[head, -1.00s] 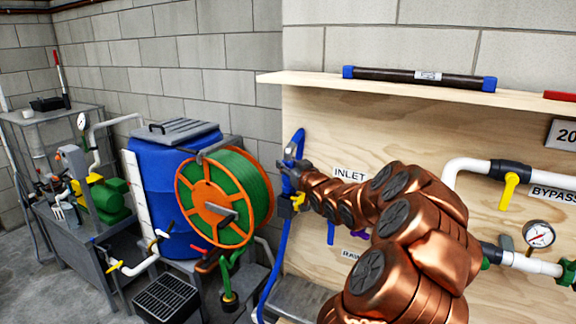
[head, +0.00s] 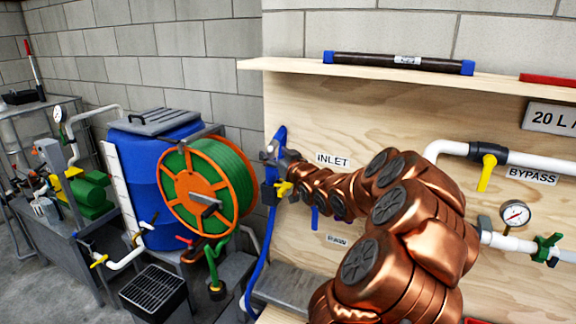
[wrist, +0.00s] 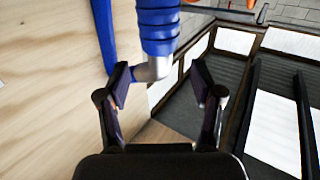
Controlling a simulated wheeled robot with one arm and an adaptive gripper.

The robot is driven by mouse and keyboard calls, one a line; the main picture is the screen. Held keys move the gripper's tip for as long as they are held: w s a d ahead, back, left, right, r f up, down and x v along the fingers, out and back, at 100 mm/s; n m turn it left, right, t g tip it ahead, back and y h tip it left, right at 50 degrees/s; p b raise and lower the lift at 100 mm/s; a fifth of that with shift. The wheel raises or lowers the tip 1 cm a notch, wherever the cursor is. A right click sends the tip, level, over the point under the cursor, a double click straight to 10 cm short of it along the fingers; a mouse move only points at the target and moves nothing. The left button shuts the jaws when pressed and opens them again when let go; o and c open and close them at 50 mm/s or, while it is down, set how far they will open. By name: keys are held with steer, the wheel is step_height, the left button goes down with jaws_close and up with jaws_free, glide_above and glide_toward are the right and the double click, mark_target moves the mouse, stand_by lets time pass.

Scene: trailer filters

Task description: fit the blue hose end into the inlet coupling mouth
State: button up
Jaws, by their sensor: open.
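My gripper (head: 274,160) is at the left edge of the wooden board, left of the INLET label (head: 332,160). In the wrist view its two fingers (wrist: 160,84) are open and spread apart. A grey elbow (wrist: 153,71) joined to a blue ribbed piece (wrist: 158,30) lies at the gap between the fingertips, with no clear grip on it. I cannot tell which part is the hose end. A blue hose (head: 268,235) hangs below my gripper in the head view. The inlet coupling mouth cannot be made out; my arm covers part of that area.
A yellow handle (head: 284,188) sits close below my gripper. A green hose reel (head: 207,192) and a blue barrel (head: 140,185) stand to the left. A shelf (head: 300,69) with a dark blue-ended tube (head: 395,63) is above. The bypass pipe (head: 545,160) is at right.

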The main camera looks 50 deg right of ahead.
steer(key=v, duration=0.9)
steer(key=shift+s+a, duration=0.1)
steer(key=shift+s, duration=0.05)
stand_by(0.5)
steer(key=a+f+n+g+y, duration=0.1)
steer(key=a+f+g, duration=0.45)
steer(key=a, duration=0.35)
steer(key=a+f+n+g+y, duration=0.1)
steer(key=a+f+g+y, duration=0.1)
steer(key=a+f+g, duration=0.5)
steer(key=s+a+f+n+g+y, duration=0.1)
steer(key=s+a+g, duration=0.5)
steer(key=s+a, duration=1.8)
steer(key=s+y, duration=0.1)
steer(key=s, duration=0.2)
steer(key=shift+a+f, duration=0.2)
steer(key=shift+f, duration=0.05)
